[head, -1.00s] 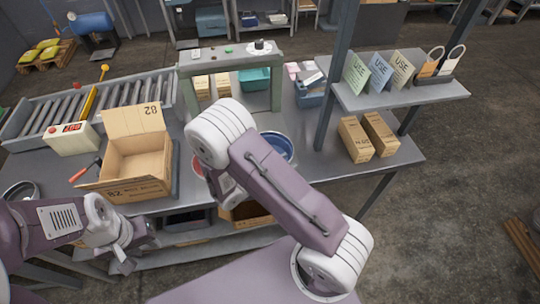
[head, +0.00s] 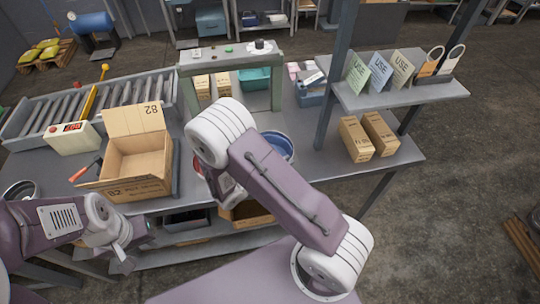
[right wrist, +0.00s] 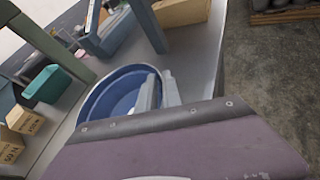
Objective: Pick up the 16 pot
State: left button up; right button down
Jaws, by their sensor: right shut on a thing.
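A round blue pot (head: 280,146) stands on the workbench behind my right arm, which hides part of it. In the right wrist view the blue pot (right wrist: 104,96) shows its open inside and pale rim, and the fingers of my right gripper (right wrist: 160,93) are shut on the rim's near right side. No number is readable on it. In the head view my right gripper is mostly hidden behind its own arm. My left gripper (head: 138,254) is low at the left, in front of the bench, with its fingers apart and empty.
An open cardboard box (head: 138,165) stands left of the pot. A metal frame (head: 230,62) and a shelf post (head: 335,75) rise behind it. Two small cartons (head: 368,137) stand at the right. A teal bin (right wrist: 49,86) is near the frame.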

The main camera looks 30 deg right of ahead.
dwell(0.8)
notch_tip(320, 180, up, 4)
jog(key=p, duration=0.3)
jog(key=shift+p, duration=0.3)
jog(key=s+d+r+p, duration=0.2)
jog(key=s+r+p, duration=0.5)
jog(key=s+p, duration=0.4)
jog(key=shift+s, duration=0.3)
